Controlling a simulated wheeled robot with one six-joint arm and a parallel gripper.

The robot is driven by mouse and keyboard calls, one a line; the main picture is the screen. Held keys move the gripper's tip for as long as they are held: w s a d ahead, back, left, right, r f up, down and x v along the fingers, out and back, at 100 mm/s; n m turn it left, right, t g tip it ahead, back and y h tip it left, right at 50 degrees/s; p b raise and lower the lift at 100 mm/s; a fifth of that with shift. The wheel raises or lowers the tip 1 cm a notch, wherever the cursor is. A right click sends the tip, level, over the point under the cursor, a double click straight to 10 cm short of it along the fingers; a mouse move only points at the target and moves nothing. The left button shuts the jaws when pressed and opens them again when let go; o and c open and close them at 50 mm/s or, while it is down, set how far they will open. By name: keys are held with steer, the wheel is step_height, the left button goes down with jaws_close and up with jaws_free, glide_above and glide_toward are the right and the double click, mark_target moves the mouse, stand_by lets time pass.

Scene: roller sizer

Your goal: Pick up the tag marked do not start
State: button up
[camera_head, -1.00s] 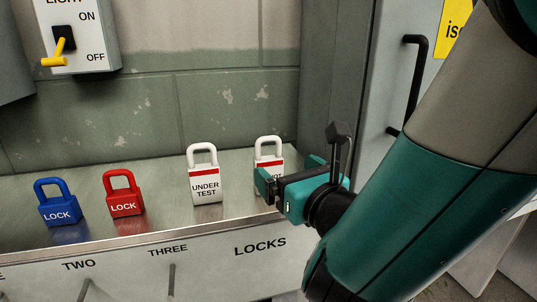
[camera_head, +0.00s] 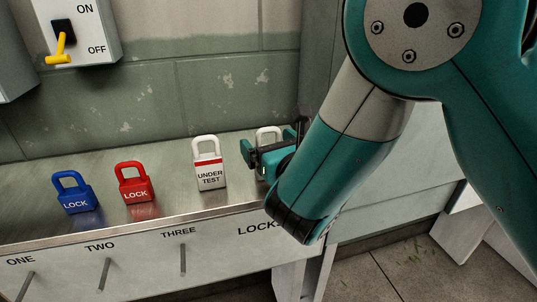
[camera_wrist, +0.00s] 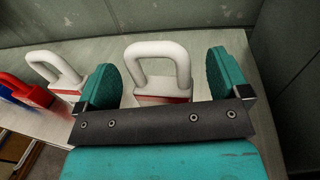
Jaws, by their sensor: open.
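The rightmost tag on the shelf is white with a red band and a white loop on top; only its loop (camera_head: 268,136) shows clearly in the head view, the rest is behind my gripper. In the wrist view this tag (camera_wrist: 162,88) stands between the two fingers, its lower part hidden by the gripper body. The lettering on it is hidden now. My gripper (camera_head: 257,158) is open, with a teal finger on either side of the tag. In the wrist view the gripper (camera_wrist: 165,76) shows gaps between fingers and tag.
A white UNDER TEST tag (camera_head: 209,172) stands just left of my gripper. A red lock (camera_head: 135,188) and a blue lock (camera_head: 75,196) stand further left on the metal shelf (camera_head: 110,222). A wall and switch box (camera_head: 85,30) are behind.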

steer(key=c, duration=1)
steer(key=shift+r, duration=0.15)
step_height(320, 180, up, 20)
steer(key=p, duration=1.4)
